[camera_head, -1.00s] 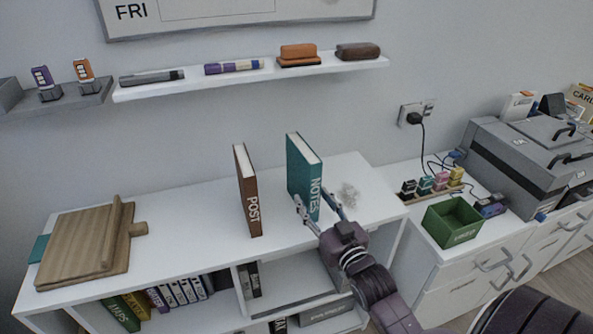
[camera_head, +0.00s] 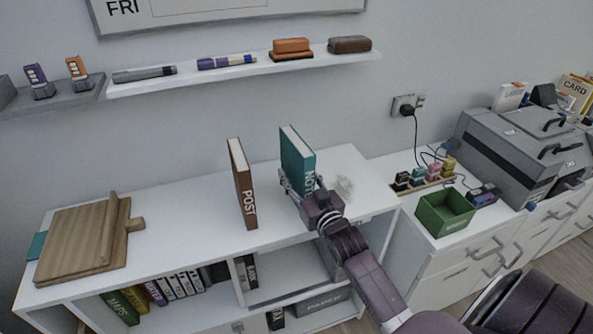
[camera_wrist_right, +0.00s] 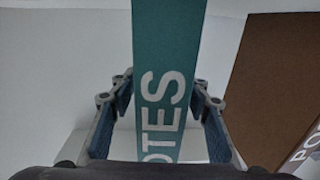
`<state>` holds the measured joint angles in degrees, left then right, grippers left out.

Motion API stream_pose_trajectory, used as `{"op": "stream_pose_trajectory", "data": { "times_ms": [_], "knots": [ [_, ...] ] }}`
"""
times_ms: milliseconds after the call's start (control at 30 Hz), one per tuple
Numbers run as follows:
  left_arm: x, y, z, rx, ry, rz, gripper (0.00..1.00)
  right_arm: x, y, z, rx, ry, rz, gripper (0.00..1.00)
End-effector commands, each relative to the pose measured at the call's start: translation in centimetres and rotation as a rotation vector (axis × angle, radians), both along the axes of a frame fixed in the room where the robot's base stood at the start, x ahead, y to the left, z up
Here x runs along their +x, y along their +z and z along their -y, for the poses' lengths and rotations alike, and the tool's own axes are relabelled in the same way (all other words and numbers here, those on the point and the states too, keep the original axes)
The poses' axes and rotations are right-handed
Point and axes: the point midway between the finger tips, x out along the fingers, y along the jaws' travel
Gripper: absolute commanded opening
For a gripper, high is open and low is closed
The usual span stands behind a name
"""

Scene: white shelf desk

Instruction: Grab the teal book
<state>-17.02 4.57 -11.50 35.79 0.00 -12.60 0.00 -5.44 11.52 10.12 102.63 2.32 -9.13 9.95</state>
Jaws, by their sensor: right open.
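The teal book (camera_head: 297,157) stands upright on the white desk top, its spine lettered NOTES facing me. It also shows in the right wrist view (camera_wrist_right: 167,50), upright between the fingers. My right gripper (camera_head: 301,187) is open at the lower part of the spine, with one finger on each side of the book. In the right wrist view the gripper (camera_wrist_right: 162,105) shows gaps between both fingers and the book. The lower spine is partly hidden by the gripper in the head view. My left gripper is not in view.
A brown POST book (camera_head: 242,185) stands upright just left of the teal book. A wooden board (camera_head: 85,240) lies at the left of the desk top (camera_head: 190,222). A green box (camera_head: 445,213) and a grey printer (camera_head: 510,150) are at the right. A wall shelf (camera_head: 240,74) hangs above.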

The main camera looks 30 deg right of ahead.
Motion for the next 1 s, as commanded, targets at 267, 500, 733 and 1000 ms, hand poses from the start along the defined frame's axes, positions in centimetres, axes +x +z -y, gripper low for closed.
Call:
{"op": "stream_pose_trajectory", "data": {
  "times_ms": [267, 500, 733, 1000],
  "knots": [
    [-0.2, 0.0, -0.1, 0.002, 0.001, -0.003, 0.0, 0.0, 0.0, 0.0, 0.0, 0.0, 0.0, 0.16],
    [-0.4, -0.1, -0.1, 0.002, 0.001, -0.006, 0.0, 0.0, 0.0, 0.0, 0.0, 0.0, 0.0, 0.0],
    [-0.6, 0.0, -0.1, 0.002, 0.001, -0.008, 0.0, 0.0, 0.3, 0.0, -0.001, 0.001, 0.007, 0.0],
    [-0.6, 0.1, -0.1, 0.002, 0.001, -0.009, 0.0, 0.0, 2.0, 0.0, -0.003, 0.001, 0.011, 0.0]
  ]
}}
